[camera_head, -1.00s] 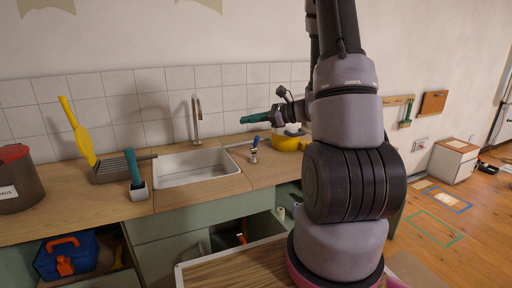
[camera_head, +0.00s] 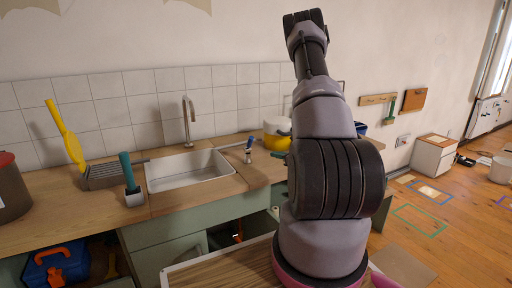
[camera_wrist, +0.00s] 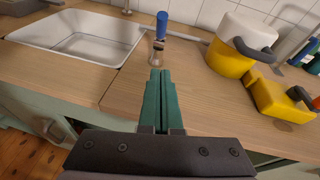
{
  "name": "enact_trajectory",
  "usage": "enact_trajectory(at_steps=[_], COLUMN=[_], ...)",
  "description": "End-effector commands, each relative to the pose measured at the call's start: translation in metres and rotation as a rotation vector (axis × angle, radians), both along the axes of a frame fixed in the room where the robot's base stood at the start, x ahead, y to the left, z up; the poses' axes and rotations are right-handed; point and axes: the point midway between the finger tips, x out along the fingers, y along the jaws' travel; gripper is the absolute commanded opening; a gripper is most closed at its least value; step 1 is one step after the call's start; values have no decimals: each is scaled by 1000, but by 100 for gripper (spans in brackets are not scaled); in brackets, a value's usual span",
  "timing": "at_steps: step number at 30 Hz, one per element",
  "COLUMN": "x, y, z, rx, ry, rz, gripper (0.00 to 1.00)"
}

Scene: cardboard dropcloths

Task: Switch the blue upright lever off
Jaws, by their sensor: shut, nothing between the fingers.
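The blue lever (camera_head: 249,145) stands on the counter just right of the sink, on a small metal base. In the wrist view, its blue handle (camera_wrist: 161,24) points up from the metal base, with a pale collar between. My gripper (camera_wrist: 160,74) has dark teal fingers, pressed together and empty. In the wrist view its tips point toward the lever's base and appear just short of it; I cannot tell the exact gap. In the head view my gripper is hidden behind my arm.
The sink (camera_wrist: 47,46) with its tap (camera_head: 188,122) is left of the lever. A yellow pot with a white top (camera_wrist: 230,65) and a yellow block-like item with a dark handle (camera_wrist: 272,97) stand to the right. The counter (camera_wrist: 205,106) between is clear.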

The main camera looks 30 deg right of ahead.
Motion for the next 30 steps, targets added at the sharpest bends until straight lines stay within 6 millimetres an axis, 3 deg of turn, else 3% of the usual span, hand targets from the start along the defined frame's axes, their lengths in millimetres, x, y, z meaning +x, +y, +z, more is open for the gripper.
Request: enact_trajectory(at_steps=[8, 20, 30], x=[18, 97, 128], y=[5, 20, 27], z=[-5, -27, -7], rx=[-1, 0, 0], ry=[-1, -2, -2], rz=[7, 6, 3], gripper=[0, 0, 0])
